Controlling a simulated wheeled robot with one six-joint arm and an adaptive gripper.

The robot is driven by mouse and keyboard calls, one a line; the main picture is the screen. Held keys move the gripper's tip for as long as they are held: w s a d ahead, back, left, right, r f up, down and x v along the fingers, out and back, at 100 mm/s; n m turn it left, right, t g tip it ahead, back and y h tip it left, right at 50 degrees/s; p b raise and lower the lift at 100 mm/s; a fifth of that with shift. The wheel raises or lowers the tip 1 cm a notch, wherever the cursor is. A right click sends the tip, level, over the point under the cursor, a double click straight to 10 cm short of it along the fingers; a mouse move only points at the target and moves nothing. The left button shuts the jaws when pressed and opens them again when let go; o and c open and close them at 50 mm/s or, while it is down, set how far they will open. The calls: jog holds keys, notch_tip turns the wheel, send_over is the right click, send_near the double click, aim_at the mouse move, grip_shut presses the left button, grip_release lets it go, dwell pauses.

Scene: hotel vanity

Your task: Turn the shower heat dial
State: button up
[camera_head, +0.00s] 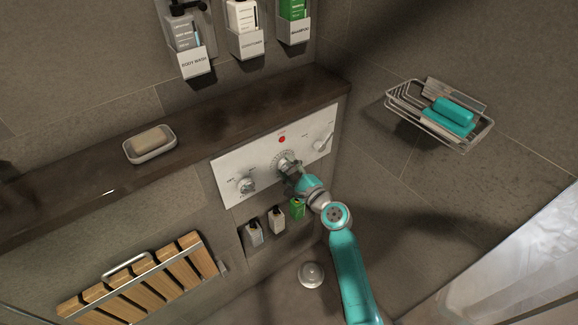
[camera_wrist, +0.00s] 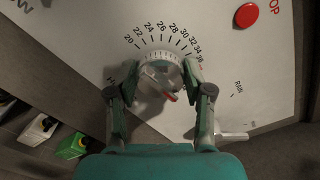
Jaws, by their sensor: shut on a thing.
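The shower heat dial (camera_wrist: 160,70) is a pale round knob with a ridged rim and a small red mark, ringed by printed numbers from 20 up to 38. It sits in the middle of the white control panel (camera_head: 233,173), where my gripper partly covers it in the head view. My gripper (camera_wrist: 160,76) has one finger on each side of the dial and is shut on it. In the head view my gripper (camera_head: 291,172) reaches the panel from the lower right.
A red stop button (camera_wrist: 246,15) is above and right of the dial. A left knob (camera_head: 246,186) and a right lever (camera_head: 322,145) flank it. Small bottles (camera_head: 276,218) stand in a niche below. A ledge with a soap dish (camera_head: 150,155) runs above; a wire basket (camera_head: 400,100) hangs right.

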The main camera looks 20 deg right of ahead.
jog(key=shift+d+r, duration=0.1)
jog(key=shift+r, duration=0.05)
jog(key=n, duration=0.4)
jog(key=shift+w+r+n, duration=0.1)
jog(key=shift+n, duration=0.2)
jog(key=shift+d+r+n, duration=0.1)
jog(key=shift+r+n, duration=0.05)
jog(key=shift+n, duration=1.75)
jog(key=shift+w, duration=0.1)
jog(key=o, duration=1.2)
jog(key=shift+c, duration=0.2)
jog(key=shift+f, duration=0.2)
